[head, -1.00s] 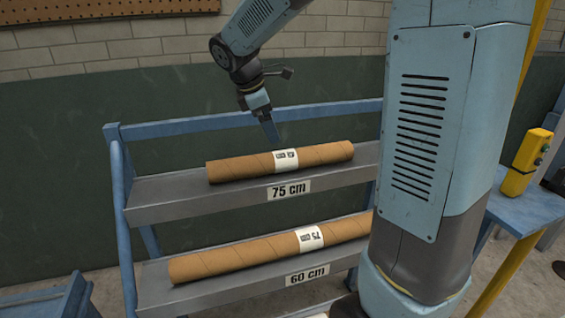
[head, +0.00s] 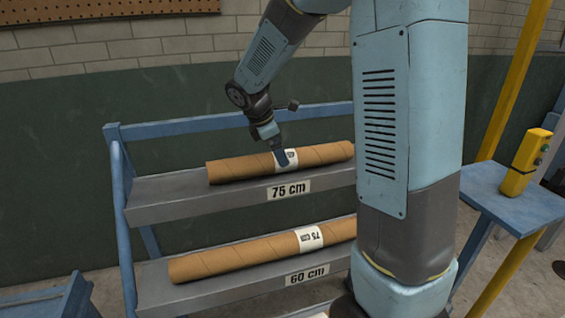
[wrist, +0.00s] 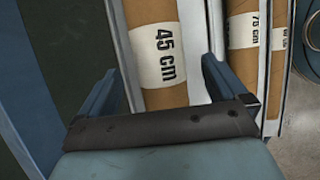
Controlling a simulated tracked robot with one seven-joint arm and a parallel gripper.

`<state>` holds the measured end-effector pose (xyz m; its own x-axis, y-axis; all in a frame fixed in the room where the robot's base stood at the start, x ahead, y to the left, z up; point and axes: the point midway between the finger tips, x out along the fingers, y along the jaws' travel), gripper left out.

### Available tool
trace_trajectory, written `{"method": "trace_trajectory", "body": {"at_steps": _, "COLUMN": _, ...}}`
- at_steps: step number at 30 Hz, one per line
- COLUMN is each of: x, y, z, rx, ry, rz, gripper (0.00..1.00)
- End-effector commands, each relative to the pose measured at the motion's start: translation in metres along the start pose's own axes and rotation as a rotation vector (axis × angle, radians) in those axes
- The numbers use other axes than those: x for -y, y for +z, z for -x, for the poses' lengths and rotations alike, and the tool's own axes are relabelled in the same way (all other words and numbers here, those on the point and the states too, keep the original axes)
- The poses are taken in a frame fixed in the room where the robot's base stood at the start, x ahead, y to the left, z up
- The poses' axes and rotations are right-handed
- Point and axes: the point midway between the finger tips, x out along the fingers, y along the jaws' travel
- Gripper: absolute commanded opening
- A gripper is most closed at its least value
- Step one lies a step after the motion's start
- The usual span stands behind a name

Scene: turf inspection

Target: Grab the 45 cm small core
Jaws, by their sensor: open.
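The 45 cm core (head: 230,169) is a brown cardboard tube with a white label, lying on the top shelf, whose plate reads 75 cm. In the wrist view the label (wrist: 157,55) clearly reads 45 cm. My gripper (head: 281,160) is at the label, in the middle of the tube. In the wrist view my open gripper (wrist: 160,88) has one finger to each side of the tube in the picture. I see no grip on it, and cannot tell how deep the fingertips reach.
A longer core (head: 230,258) labelled 75 cm lies on the lower shelf, whose plate reads 60 cm. A third core (wrist: 281,35) shows beyond it in the wrist view. The rack's blue back rail (head: 190,126) runs behind the top core. A blue table (head: 515,198) stands at right.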

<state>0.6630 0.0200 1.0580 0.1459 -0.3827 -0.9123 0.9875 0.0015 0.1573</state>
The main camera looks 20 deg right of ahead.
Motion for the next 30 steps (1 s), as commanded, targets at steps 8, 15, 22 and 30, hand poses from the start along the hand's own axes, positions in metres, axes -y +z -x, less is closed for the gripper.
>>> {"method": "trace_trajectory", "body": {"at_steps": 8, "x": -0.001, "y": 0.001, "z": -0.037, "rx": 0.000, "ry": -0.003, "rz": 0.001, "gripper": 0.99}}
{"method": "trace_trajectory", "body": {"at_steps": 15, "x": -0.002, "y": 0.001, "z": -0.043, "rx": 0.000, "ry": -0.001, "rz": -0.001, "gripper": 0.99}}
{"method": "trace_trajectory", "body": {"at_steps": 22, "x": -0.002, "y": 0.001, "z": -0.043, "rx": 0.000, "ry": -0.001, "rz": -0.001, "gripper": 0.87}}
{"method": "trace_trajectory", "body": {"at_steps": 30, "x": -0.002, "y": 0.001, "z": -0.043, "rx": 0.000, "ry": -0.001, "rz": -0.002, "gripper": 0.61}}
